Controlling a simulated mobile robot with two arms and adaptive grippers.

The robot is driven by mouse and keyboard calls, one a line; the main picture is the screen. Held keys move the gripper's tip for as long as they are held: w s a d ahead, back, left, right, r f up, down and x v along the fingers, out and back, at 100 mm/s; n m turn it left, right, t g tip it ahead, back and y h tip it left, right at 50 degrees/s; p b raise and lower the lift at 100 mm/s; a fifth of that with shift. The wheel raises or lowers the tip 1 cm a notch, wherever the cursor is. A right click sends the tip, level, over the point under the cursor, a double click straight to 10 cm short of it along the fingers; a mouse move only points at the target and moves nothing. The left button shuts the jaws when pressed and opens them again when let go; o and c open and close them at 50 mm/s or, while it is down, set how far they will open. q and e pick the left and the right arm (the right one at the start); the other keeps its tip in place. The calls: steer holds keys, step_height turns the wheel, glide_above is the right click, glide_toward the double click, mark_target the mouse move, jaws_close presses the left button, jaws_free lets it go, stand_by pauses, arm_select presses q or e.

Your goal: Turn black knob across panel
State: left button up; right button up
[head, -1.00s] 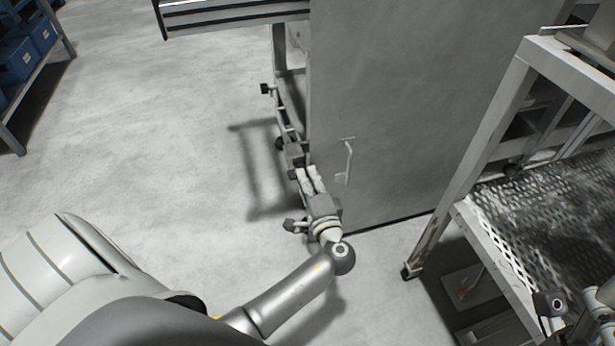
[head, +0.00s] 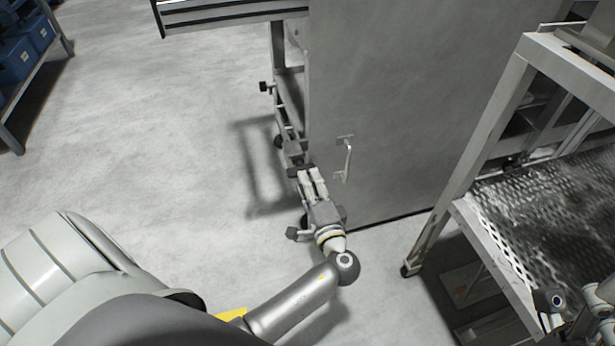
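A small black knob-like piece (head: 265,87) sticks out to the left from the thin frame beside the large grey panel (head: 400,110); I cannot tell whether it is the knob of the task. My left gripper (head: 302,174) is low beside the panel's left edge, with its two pale fingers pointing away from me. It is below and right of the black piece, clearly apart from it. No object shows between the fingers, but their dark tips blend with the frame behind, so their opening is unclear. Part of my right arm shows at the bottom right; its gripper is not clear.
A pale bar handle (head: 348,160) stands on the panel just right of my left gripper. A metal rack with a perforated shelf (head: 545,215) is at the right. Blue bins (head: 17,60) sit on a shelf at far left. The floor (head: 150,130) between is clear.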

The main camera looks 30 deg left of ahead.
arm_select(q)
steer(key=v, duration=0.9)
steer(key=shift+d, duration=0.1)
